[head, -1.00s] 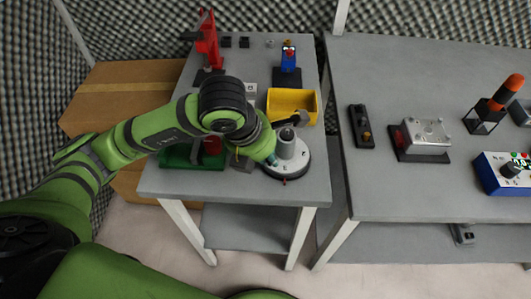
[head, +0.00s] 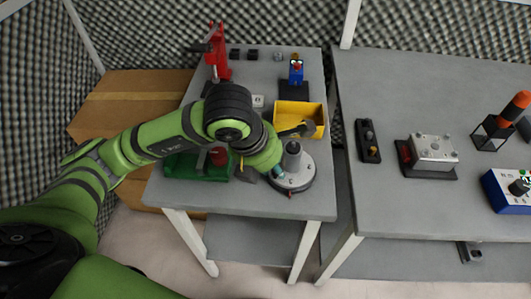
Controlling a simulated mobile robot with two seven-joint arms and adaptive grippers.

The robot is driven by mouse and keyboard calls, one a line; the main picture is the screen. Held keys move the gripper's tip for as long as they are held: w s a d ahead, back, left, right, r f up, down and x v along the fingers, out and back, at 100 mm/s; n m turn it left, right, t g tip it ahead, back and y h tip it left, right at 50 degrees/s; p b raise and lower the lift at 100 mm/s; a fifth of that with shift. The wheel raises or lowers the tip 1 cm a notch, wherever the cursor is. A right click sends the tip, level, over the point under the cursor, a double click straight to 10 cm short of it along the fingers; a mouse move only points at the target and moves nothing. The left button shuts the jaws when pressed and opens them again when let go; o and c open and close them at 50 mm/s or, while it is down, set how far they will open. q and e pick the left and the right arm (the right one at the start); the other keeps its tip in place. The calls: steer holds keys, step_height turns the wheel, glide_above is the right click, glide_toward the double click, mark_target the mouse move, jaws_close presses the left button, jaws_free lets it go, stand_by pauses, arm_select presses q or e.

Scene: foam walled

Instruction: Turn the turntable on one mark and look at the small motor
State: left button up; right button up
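The turntable (head: 297,182) is a round grey disc near the front right corner of the left table. A short grey cylinder (head: 292,157) stands upright on it; I cannot tell whether this is the small motor. A small red mark shows at the disc's front edge. My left arm reaches in from the left, and its wrist is over the table just left of the disc. I cannot tell finger spread or contact. My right gripper is out of view.
A yellow bin (head: 314,114) stands behind the turntable. A red stand (head: 222,66), a blue figure (head: 296,72) on a dark base and a green tray (head: 185,168) share the table. The right table holds a metal box (head: 434,148) and a blue control box (head: 500,195).

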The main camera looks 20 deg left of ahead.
arm_select(q)
steer(key=v, duration=1.1)
